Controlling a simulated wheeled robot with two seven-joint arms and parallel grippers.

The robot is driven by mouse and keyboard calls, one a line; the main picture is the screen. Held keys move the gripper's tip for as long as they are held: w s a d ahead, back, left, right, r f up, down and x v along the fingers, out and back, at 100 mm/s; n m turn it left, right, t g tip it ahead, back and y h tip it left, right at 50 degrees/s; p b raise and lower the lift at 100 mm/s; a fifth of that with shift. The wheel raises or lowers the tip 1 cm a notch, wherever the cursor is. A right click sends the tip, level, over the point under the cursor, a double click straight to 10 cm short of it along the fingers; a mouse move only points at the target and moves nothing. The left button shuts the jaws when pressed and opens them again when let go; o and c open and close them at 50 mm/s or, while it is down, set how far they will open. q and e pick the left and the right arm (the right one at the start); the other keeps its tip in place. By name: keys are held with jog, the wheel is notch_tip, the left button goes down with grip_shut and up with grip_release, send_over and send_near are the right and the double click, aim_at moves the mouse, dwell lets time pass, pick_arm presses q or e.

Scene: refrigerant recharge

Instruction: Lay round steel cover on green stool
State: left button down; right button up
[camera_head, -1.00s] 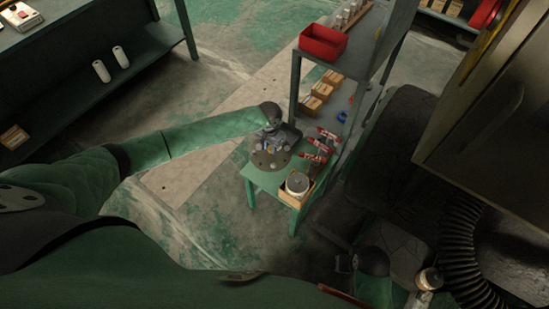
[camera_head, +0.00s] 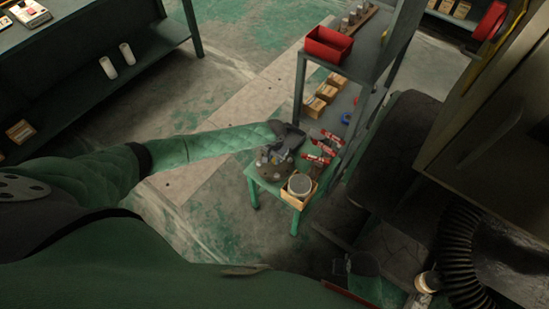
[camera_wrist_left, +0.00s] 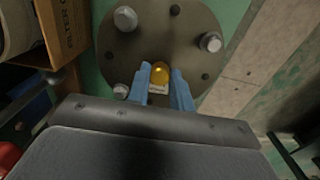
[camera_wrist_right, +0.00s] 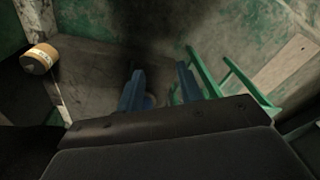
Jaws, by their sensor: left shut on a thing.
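The round steel cover (camera_head: 268,172) is at the top of the green stool (camera_head: 254,197), partly hidden by my left gripper (camera_head: 278,158). In the left wrist view the cover (camera_wrist_left: 135,45) is a dark disc with several bolt heads and a yellow knob (camera_wrist_left: 160,73) near its edge. The blue fingers of my left gripper (camera_wrist_left: 160,88) are shut on this knob. I cannot tell whether the cover touches the stool top. My right gripper (camera_wrist_right: 160,85) has its fingers apart, with nothing seen between them.
An open box with a round can (camera_head: 299,186) sits at the stool's near right corner. A shelf rack stands right behind, with a red bin (camera_head: 328,44), small cartons (camera_head: 326,92) and red tubes (camera_head: 323,146). A black corrugated hose (camera_head: 462,255) is at right.

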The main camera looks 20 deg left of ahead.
pick_arm(q)
jog(key=shift+f, duration=0.1)
jog(key=c, duration=1.2)
grip_release()
jog(key=shift+f, duration=0.1)
jog(key=shift+c, duration=0.2)
jog(key=shift+r, duration=0.2)
